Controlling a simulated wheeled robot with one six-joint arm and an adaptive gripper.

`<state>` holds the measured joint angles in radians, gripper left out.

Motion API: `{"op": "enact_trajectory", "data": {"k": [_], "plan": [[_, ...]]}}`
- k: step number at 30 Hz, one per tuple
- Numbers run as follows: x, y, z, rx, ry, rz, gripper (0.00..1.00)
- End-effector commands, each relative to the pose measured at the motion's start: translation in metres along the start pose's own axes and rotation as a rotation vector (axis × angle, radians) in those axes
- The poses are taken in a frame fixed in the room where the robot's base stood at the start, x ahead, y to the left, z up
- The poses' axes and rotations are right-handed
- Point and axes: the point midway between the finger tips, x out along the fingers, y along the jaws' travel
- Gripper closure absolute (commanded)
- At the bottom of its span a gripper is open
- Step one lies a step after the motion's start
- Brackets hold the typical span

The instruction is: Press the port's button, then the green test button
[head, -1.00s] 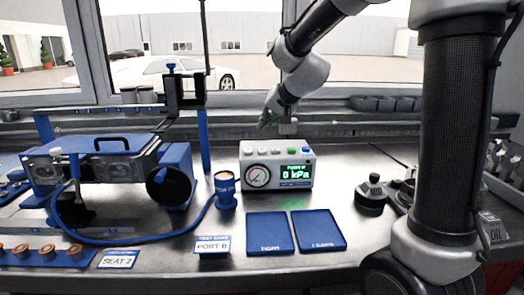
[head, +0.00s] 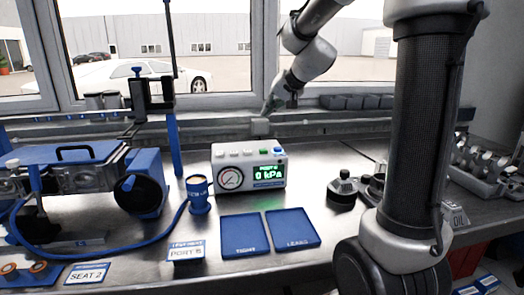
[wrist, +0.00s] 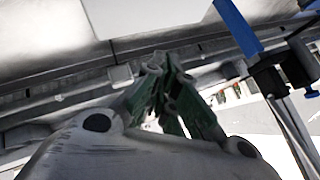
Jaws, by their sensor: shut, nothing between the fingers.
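The white test box (head: 222,179) stands on the bench with a dial gauge and a lit display reading 0 kPa; the small port line above it is hard to read. A row of pale buttons (head: 233,153) lines its top, with the green button (head: 263,150) towards the right and a blue one (head: 278,151) at the end. A card marked PORT with a blurred letter (head: 186,251) stands in front. My gripper (head: 267,109) hangs above and behind the box, touching no button. In the wrist view my gripper (wrist: 163,68) has its fingers together and empty.
Blue trays (head: 240,236) and (head: 292,229) lie before the box. The engine with a blue frame (head: 85,170) fills the left. Dark weights (head: 342,188) stand right. The window ledge is behind my gripper.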

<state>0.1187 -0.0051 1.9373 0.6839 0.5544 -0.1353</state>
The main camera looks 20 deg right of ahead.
Motion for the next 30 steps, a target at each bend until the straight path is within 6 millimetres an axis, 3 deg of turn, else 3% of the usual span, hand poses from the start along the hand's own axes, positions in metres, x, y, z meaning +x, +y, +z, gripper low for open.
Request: {"op": "enact_trajectory", "data": {"k": [4,17,30], "plan": [[0.001,-0.008,0.013,-0.063,-0.052,-0.023,1.00],[0.004,-0.005,0.015,-0.071,-0.053,-0.023,1.00],[0.043,0.025,0.044,-0.068,-0.054,-0.021,1.00]]}}
